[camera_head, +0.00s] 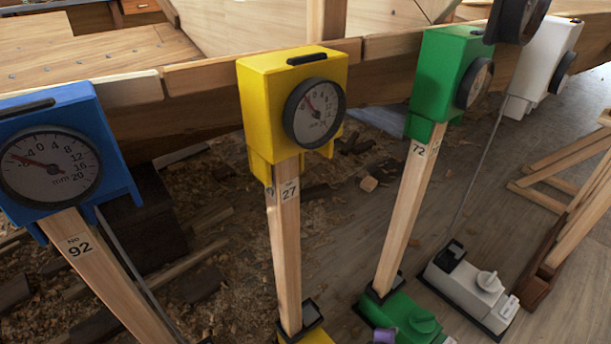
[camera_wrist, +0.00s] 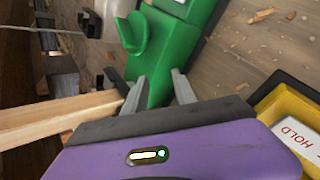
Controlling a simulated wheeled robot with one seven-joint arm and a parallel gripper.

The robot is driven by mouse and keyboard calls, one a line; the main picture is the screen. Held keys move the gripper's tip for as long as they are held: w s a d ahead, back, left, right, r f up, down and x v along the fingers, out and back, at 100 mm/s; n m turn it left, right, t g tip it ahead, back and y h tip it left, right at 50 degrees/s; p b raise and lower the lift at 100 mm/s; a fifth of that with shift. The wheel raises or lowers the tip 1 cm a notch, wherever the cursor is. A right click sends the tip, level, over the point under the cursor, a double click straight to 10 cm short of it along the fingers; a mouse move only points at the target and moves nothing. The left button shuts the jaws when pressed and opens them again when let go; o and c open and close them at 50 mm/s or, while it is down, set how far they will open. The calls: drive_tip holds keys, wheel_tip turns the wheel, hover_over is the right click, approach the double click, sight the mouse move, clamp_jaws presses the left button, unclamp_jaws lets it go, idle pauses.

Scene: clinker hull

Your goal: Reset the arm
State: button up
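My gripper (camera_wrist: 159,76) shows in the wrist view as a purple body with two grey fingers set apart. A green base (camera_wrist: 155,82) with a rounded knob (camera_wrist: 131,34) lies beyond and between the fingers; I cannot tell whether they touch it. In the head view the green base (camera_head: 408,318) stands at the foot of the post numbered 72 (camera_head: 408,205), under a green gauge box (camera_head: 440,75). A small purple patch (camera_head: 385,335) at the bottom edge seems to be part of my gripper; the rest is out of frame.
Blue (camera_head: 50,110), yellow (camera_head: 270,95) and white (camera_head: 545,60) gauge boxes line the plank hull (camera_head: 190,100). A white base (camera_head: 470,290) stands right of the green one. A yellow base (camera_wrist: 275,105) and a wooden post (camera_wrist: 60,118) flank my gripper. Wood chips litter the floor.

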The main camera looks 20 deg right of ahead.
drive_tip(key=s+a+r+m+t+y, duration=0.3)
drive_tip(key=s+a+r+t, duration=0.1)
drive_tip(key=a+r, duration=0.25)
drive_tip(key=s+a+r+m+t+y, duration=0.35)
drive_tip(key=a+r, duration=0.25)
drive_tip(key=r, duration=0.2)
drive_tip(key=s+a+r+m+t+y, duration=0.1)
drive_tip(key=s+a+r+m, duration=0.1)
drive_tip(key=s+r, duration=0.8)
drive_tip(key=s+a+r+m+t+y, duration=0.1)
drive_tip(key=s+a+r+m+t, duration=0.15)
drive_tip(key=s+r, duration=0.75)
wheel_tip(320, 180, up, 37)
drive_tip(key=w+p, duration=0.1)
drive_tip(key=p, duration=3.5)
drive_tip(key=shift+d+f+g, duration=0.15)
drive_tip(key=shift+d+g, duration=0.05)
drive_tip(key=shift+g, duration=0.2)
drive_tip(key=shift+w+h, duration=0.1)
drive_tip(key=shift+h, duration=0.15)
